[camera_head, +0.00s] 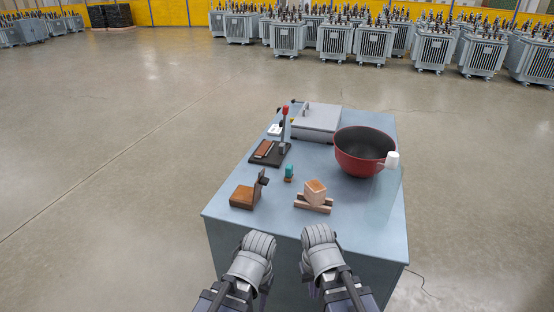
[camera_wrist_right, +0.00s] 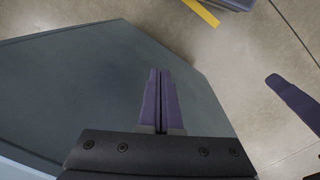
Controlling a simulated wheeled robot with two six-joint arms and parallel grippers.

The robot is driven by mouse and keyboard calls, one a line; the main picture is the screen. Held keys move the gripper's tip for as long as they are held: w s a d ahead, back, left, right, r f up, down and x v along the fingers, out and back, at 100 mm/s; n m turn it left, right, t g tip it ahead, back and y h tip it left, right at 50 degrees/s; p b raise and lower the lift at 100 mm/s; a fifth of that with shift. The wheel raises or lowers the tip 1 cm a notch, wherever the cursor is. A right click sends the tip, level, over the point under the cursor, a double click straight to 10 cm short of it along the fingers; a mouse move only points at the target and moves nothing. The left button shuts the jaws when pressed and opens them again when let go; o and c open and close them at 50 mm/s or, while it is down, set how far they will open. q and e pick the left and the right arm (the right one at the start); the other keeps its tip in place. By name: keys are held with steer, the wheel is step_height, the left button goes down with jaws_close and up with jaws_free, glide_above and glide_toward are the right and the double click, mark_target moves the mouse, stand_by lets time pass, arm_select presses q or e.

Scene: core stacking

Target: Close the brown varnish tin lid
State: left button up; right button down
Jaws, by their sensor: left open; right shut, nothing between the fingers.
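A low brown box (camera_head: 243,197), which I take to be the varnish tin, sits near the left front of the blue-grey table. Its dark-edged lid (camera_head: 261,182) stands up at its right side, open. My left gripper (camera_head: 259,246) is at the table's front edge, in front of and below the box, apart from it. Its fingers are hidden in the head view; a purple finger shows at the right of the wrist view. My right gripper (camera_head: 319,240) is to its right at the same edge; in the wrist view its purple fingers (camera_wrist_right: 160,100) are shut and empty.
A wooden block (camera_head: 315,190) rests on a wooden cradle right of the box. A small teal item (camera_head: 289,171) stands between them. Behind are a red-handled press (camera_head: 270,152), a grey lidded box (camera_head: 315,122), a red bowl (camera_head: 362,155) and a white cup (camera_head: 392,159).

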mark_target(263, 184)
step_height(263, 184, up, 14)
steer(key=w+d+m+p, duration=0.1)
steer(key=w+d+p, duration=0.15)
steer(key=p, duration=0.85)
steer(key=w+a+r+m+t+y+p, duration=0.2)
steer(key=w+r+t+y+p, duration=0.15)
steer(key=w+r+p, duration=0.55)
steer(key=w+a+r+m+t+y, duration=0.1)
steer(key=w+a+r+t, duration=0.2)
steer(key=w+a+r, duration=0.15)
steer(key=w+a+f+b, duration=0.6)
steer(key=w+f+b, duration=0.1)
steer(key=shift+w+a+f, duration=0.2)
steer(key=shift+a, duration=0.05)
steer(key=shift+r, duration=0.1)
